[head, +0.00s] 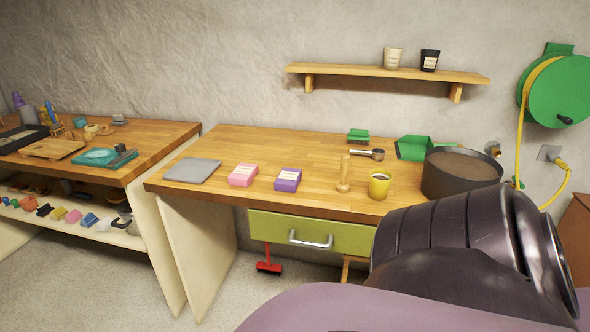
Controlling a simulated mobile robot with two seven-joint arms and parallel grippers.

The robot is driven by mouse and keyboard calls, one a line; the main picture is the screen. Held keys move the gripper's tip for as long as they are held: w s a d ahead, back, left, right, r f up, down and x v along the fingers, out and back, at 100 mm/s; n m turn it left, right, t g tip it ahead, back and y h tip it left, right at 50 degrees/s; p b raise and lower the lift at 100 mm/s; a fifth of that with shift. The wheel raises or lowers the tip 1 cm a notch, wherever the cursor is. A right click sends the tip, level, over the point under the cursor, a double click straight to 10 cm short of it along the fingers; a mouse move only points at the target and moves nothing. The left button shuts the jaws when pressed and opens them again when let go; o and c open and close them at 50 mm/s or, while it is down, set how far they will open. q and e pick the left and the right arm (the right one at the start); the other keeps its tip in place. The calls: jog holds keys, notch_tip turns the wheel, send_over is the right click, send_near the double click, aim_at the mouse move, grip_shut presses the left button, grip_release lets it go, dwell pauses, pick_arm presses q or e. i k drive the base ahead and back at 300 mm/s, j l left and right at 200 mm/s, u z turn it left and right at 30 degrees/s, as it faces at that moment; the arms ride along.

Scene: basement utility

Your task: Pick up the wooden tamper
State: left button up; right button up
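The wooden tamper (344,172) stands upright near the front of the wooden workbench (250,155), in the middle of the head view. It is a slim, light wooden stick with a wider foot. A yellow mug (379,184) stands just right of it, and a purple packet (288,180) lies to its left. No gripper touches the tamper. Neither of my grippers shows; only a dark part of my own arm fills the lower right.
A metal-headed tool with a dark handle (368,153) lies behind the tamper. A large dark round tub (460,173) stands at the right. A pink packet (243,175) and a grey slab (192,170) lie left. A green drawer (275,230) is below the benchtop.

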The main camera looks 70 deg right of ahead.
aim_at(342, 187)
jog(key=z, duration=1.4)
jog(key=i+l+z, duration=0.1)
jog(key=i+l, duration=0.15)
jog(key=i+l+z, duration=0.1)
jog(key=i, duration=0.35)
jog(key=i+l, duration=0.25)
jog(key=i+z, duration=0.05)
jog(key=i, duration=0.05)
